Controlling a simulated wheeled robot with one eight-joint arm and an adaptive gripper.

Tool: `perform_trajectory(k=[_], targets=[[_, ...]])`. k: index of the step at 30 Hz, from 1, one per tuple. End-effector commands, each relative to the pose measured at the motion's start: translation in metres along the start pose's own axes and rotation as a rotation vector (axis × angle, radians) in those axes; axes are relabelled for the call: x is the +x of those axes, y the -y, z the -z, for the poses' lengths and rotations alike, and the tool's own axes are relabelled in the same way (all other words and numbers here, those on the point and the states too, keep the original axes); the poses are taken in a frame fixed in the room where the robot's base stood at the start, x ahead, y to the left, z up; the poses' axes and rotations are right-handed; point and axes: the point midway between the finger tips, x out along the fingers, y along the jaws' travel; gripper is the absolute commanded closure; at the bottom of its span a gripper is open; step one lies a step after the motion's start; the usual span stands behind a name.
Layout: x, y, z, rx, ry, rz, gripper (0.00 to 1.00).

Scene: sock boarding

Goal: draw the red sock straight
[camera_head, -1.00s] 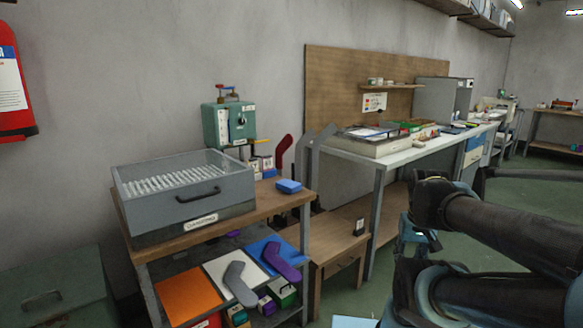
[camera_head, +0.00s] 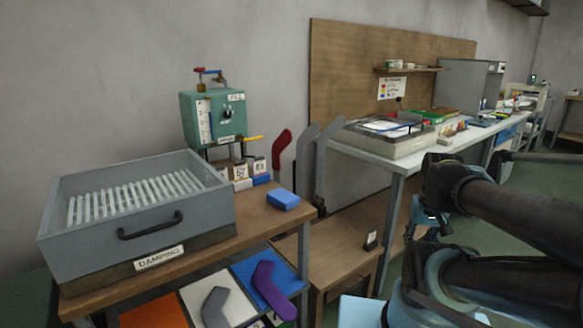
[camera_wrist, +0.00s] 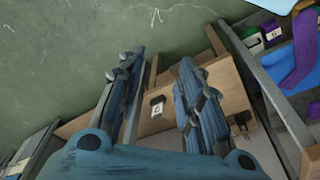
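The red sock (camera_head: 280,152) stands upright behind the wooden stand in the head view, with its toe end bent up to the right. The sock does not show in the wrist view.
The grey DAMPING box (camera_head: 140,212) and a blue block (camera_head: 283,199) sit on the wooden stand, with a green machine (camera_head: 212,118) behind. Below lie a purple sock (camera_head: 272,290) and a grey sock (camera_head: 216,306) on coloured sheets. A low bench (camera_head: 335,255) stands to the right.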

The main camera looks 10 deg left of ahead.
Motion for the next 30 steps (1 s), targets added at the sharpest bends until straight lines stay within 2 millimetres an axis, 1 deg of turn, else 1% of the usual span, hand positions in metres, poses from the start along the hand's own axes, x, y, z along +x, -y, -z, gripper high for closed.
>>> perform_trajectory(k=[6,7,8,9,10,13,17,20,21,26,30], targets=[[0.000,0.000,0.000,0.000,0.000,0.000,0.67],[0.000,0.000,0.000,0.000,0.000,0.000,0.60],[0.000,0.000,0.000,0.001,0.000,0.001,0.60],[-0.005,0.001,-0.005,0.003,-0.012,0.003,0.60],[-0.006,0.002,-0.005,0.007,-0.017,0.006,0.60],[-0.008,0.009,0.007,0.035,-0.037,0.029,0.60],[-0.012,0.029,0.037,0.112,-0.081,0.092,0.60],[-0.016,0.049,0.065,0.196,-0.119,0.162,0.60],[-0.018,0.058,0.077,0.232,-0.133,0.192,0.60],[-0.023,0.094,0.121,0.377,-0.170,0.316,0.60],[-0.028,0.126,0.158,0.508,-0.185,0.431,0.60]])
